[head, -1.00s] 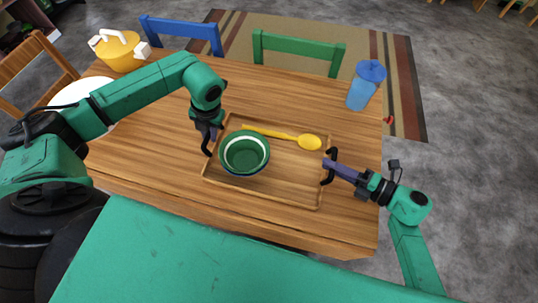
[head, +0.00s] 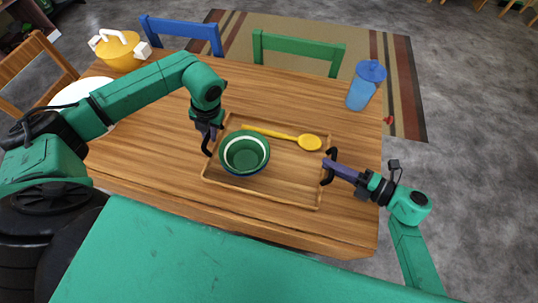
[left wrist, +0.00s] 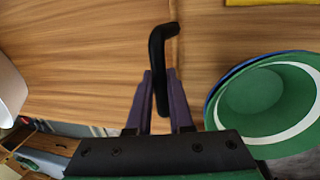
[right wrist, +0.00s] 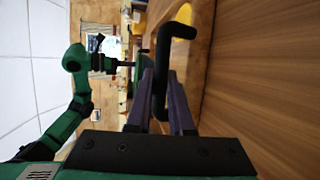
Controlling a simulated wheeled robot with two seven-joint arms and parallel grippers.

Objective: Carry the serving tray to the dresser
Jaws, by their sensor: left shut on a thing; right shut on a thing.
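The wooden serving tray (head: 275,193) is at the middle of the wooden table, with a black handle at each end. A green bowl (head: 245,152) with a white band stands on its left part, and a yellow spoon (head: 290,138) lies along its far side. My left gripper (head: 209,143) is shut on the left handle, which the left wrist view (left wrist: 160,85) shows between the fingers. My right gripper (head: 328,168) is shut on the right handle, which also shows in the right wrist view (right wrist: 162,80). I cannot tell whether the tray touches the table. No dresser is in view.
A blue lidded cup (head: 364,88) stands at the table's (head: 300,90) far right. A yellow pot (head: 119,50) and a white plate (head: 85,92) are at the left. Blue (head: 182,30) and green (head: 297,45) chairs stand behind the table. Grey floor is clear at right.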

